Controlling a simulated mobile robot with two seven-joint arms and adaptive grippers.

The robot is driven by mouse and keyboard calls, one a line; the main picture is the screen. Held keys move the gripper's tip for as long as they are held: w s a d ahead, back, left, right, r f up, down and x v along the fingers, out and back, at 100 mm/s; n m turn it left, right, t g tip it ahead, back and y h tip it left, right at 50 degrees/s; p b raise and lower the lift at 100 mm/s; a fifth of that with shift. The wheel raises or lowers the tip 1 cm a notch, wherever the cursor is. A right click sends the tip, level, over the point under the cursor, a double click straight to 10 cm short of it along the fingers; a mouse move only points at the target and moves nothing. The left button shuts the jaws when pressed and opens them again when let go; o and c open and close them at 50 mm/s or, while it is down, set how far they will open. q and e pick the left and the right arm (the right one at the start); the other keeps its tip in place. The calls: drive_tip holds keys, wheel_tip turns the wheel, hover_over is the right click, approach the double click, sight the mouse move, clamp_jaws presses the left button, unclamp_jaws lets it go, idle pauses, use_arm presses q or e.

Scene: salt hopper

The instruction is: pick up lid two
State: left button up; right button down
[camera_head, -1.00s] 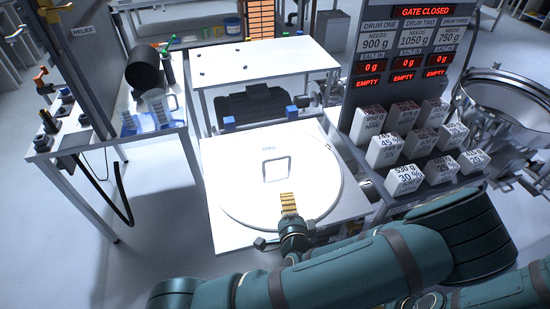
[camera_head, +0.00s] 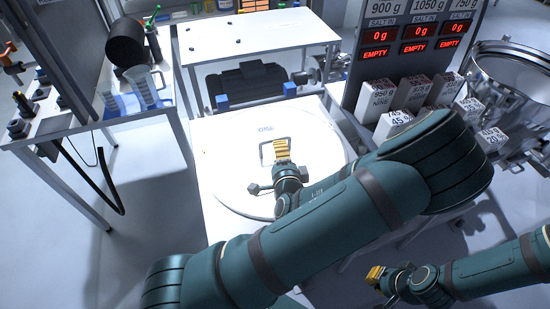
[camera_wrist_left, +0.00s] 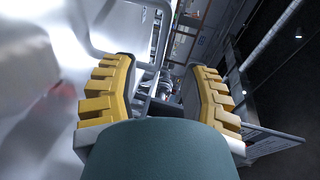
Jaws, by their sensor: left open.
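Two blue blocks (camera_head: 222,101) stand at the lid table's back edge. A dark motor-like unit (camera_head: 247,82) sits behind it. White labelled blocks (camera_head: 378,97) stand on a rack at right, beside a metal hopper (camera_head: 515,70). A side table (camera_head: 90,125) with a jug stands left.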

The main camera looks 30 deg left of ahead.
sight(277, 139)
use_arm(q)
drive_tip(key=b+x, duration=0.1)
drive_tip(key=x, duration=0.6)
drive_tip(key=shift+a, duration=0.15)
drive_tip(key=shift+r, duration=0.1)
clamp_jaws()
